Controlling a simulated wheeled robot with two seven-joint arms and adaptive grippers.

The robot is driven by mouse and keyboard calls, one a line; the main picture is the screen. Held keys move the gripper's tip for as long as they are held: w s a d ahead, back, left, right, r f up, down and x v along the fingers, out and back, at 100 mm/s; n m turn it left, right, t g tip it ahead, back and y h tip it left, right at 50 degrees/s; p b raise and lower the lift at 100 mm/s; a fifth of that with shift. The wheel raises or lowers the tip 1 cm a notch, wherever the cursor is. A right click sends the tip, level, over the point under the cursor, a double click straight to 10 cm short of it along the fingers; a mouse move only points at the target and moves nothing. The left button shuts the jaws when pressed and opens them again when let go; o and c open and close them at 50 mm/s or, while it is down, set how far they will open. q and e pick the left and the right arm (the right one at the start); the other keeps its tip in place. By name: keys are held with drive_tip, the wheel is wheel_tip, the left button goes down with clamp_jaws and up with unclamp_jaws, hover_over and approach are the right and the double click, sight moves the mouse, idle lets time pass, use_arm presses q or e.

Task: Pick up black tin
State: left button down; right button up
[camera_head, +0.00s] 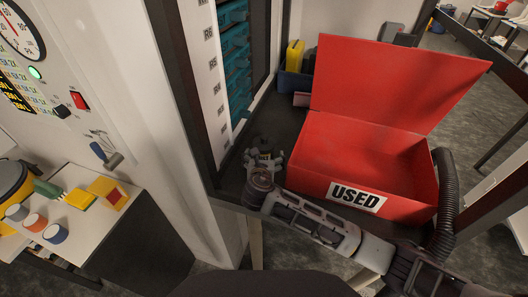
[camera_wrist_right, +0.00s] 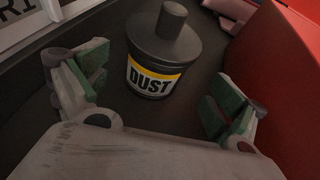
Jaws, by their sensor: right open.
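The black tin (camera_wrist_right: 150,82) has a round lid with a knob and a yellow-edged label reading DUST. In the right wrist view it stands at the upper middle, between and ahead of my spread fingers, touching neither as far as I can see. My right gripper (camera_wrist_right: 160,95) is open and empty. In the head view my right gripper (camera_head: 263,160) is over the dark bench, left of the red box; the tin there is mostly hidden by the gripper. My left gripper is out of view.
A red open box marked USED (camera_head: 408,205) stands close on the right, its lid raised. A white panel with labels (camera_head: 210,75) and teal drawers (camera_head: 235,50) rise on the left. A yellow container (camera_head: 294,56) stands behind. A ribbed hose (camera_head: 447,200) runs beside the box.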

sight(264, 137)
drive_tip(key=shift+w, duration=0.1)
drive_tip(key=shift+a+r+p+x, duration=0.1)
drive_tip(key=shift+p+x, duration=0.15)
drive_tip(key=shift+x, duration=0.4)
drive_tip(key=shift+a+r+p+x, duration=0.1)
drive_tip(key=shift+p+x, duration=0.15)
drive_tip(key=shift+x, duration=1.7)
drive_tip(key=c, duration=1.4)
drive_tip(key=shift+o, duration=0.2)
drive_tip(key=shift+r, duration=0.2)
drive_tip(key=shift+r+b, duration=0.5)
drive_tip(key=shift+r, duration=4.4)
